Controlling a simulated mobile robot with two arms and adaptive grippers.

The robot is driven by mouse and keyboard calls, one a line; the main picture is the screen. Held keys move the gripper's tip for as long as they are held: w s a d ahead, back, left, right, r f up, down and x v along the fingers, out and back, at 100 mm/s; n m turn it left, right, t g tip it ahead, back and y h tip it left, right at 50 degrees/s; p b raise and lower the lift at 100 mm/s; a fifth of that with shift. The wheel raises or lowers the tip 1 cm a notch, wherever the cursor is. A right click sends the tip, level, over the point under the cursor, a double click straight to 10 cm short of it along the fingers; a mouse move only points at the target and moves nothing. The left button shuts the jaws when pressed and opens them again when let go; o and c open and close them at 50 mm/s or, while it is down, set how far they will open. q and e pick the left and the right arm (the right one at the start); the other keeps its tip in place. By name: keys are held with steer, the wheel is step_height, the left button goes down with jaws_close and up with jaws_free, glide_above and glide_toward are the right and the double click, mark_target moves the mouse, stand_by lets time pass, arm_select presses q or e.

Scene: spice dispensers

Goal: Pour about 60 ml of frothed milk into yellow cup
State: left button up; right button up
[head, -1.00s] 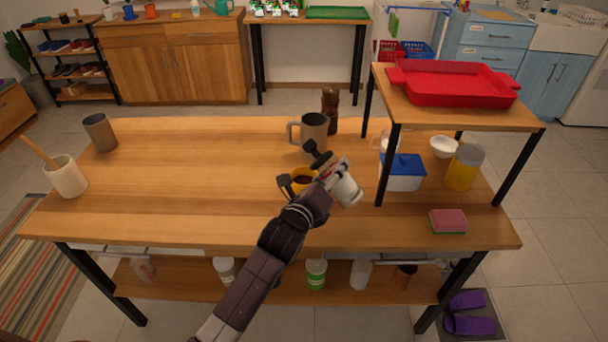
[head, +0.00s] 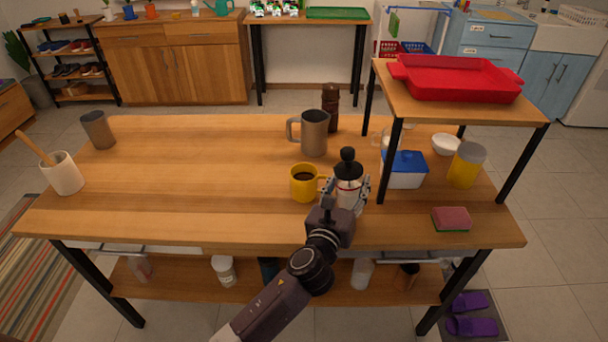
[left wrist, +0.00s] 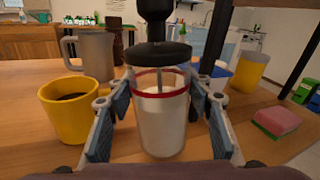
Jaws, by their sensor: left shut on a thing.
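The yellow cup (head: 304,182) stands on the wooden table with dark liquid in it. It also shows at the left of the left wrist view (left wrist: 71,108). The milk frother (head: 348,185), a clear jar with a black lid and knob and a red ring, is upright just right of the cup. In the left wrist view the frother (left wrist: 162,118) holds white milk. My left gripper (head: 345,192) is shut on the frother, one finger on each side. I cannot tell whether the frother's base touches the table. My right gripper is not in view.
A grey metal mug (head: 314,133) and a dark pepper mill (head: 330,108) stand behind. A raised shelf (head: 385,165) with a red tray (head: 455,82) is close on the right. A sponge (head: 451,218) lies at the front right. The table's left half is mostly clear.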

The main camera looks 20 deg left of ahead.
mark_target(355, 169)
arm_select(q)
steer(key=shift+s+d+f+m, duration=0.15)
steer(key=shift+d+m, duration=0.25)
steer(key=shift+m, duration=0.4)
steer(key=shift+d, duration=0.1)
step_height(355, 169, up, 5)
steer(key=p, duration=0.5)
